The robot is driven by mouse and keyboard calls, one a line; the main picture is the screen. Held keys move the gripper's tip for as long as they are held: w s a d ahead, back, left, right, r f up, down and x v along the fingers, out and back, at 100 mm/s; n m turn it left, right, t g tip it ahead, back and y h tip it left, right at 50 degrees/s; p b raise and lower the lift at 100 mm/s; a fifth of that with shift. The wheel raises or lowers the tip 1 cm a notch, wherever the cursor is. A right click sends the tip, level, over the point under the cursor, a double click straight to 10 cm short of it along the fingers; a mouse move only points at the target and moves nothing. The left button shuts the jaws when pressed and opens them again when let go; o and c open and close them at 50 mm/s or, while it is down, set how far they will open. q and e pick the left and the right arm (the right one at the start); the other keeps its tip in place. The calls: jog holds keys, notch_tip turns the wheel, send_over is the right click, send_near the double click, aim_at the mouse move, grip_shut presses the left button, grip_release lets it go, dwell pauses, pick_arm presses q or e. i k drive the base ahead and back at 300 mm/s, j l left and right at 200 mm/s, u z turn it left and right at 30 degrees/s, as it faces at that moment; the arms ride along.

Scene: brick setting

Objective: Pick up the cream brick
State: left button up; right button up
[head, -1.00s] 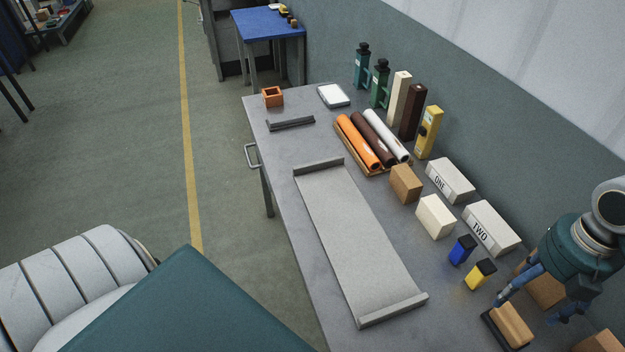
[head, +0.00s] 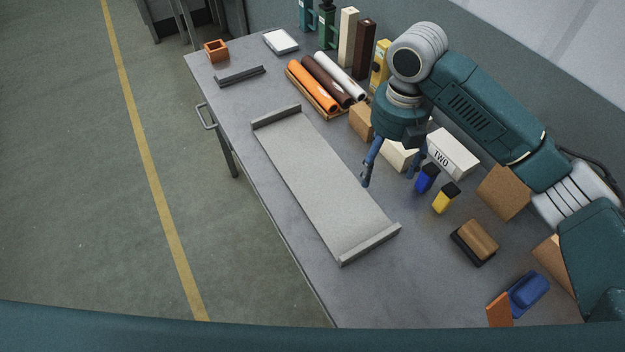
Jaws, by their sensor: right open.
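The cream brick (head: 397,156) lies on the grey table in the head view, to the left of the white block marked TWO. My right gripper (head: 390,180) is open, with its fingers pointing down. One finger shows in front and to the left of the cream brick, the other to its right. The gripper body hides the brick's upper part. I cannot tell how high the fingertips are above the table. My left gripper is not in view.
A tan brick (head: 361,122) stands just behind the cream one. Blue (head: 427,178) and yellow (head: 446,198) small bottles stand close by on the right. A long grey tray (head: 320,185) lies to the left. A wood-backed brush (head: 476,240) lies nearer me.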

aim_at(400, 158)
jog(key=i+j+z, duration=0.35)
jog(key=j, duration=0.25)
jog(key=i+j+z, duration=0.15)
jog(key=j, duration=0.2)
jog(key=i+j+z, duration=0.2)
jog(key=j, duration=0.2)
